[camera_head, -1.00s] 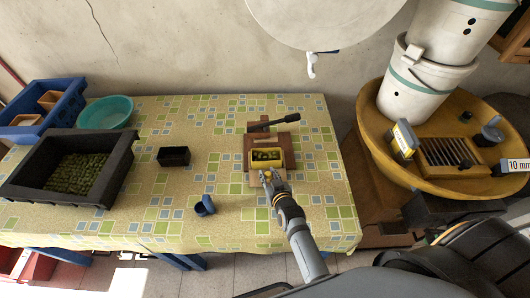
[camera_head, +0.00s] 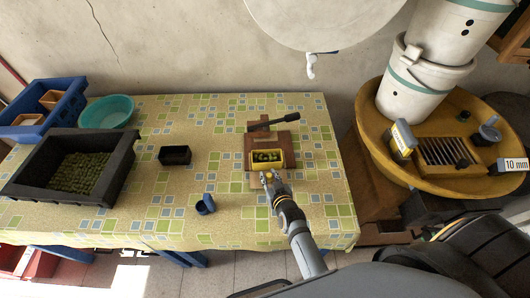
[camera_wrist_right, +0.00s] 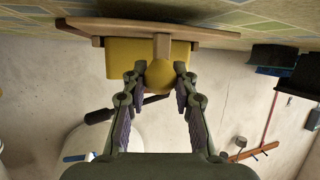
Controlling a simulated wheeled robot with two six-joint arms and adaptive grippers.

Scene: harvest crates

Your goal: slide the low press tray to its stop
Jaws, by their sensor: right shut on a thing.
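The low press tray (camera_head: 284,166) is a small yellow box with several green olives in it. It sits on the brown wooden base of the press (camera_head: 290,140), whose dark lever (camera_head: 272,122) lies above it. My right gripper (camera_head: 268,177) is at the tray's near side. In the right wrist view the tray (camera_wrist_right: 118,58) is upside down, and the fingers (camera_wrist_right: 158,85) are shut on its round yellow knob (camera_wrist_right: 160,73). How far the tray is from its stop cannot be told. My left gripper is out of view.
On the patterned tablecloth (camera_head: 230,215) stand a black crate (camera_head: 20,190) of olives, a small black box (camera_head: 174,155), a blue cup (camera_head: 206,204) and a teal bowl (camera_head: 105,112). A yellow basin (camera_head: 400,172) stands to the right. Cloth around the press is mostly clear.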

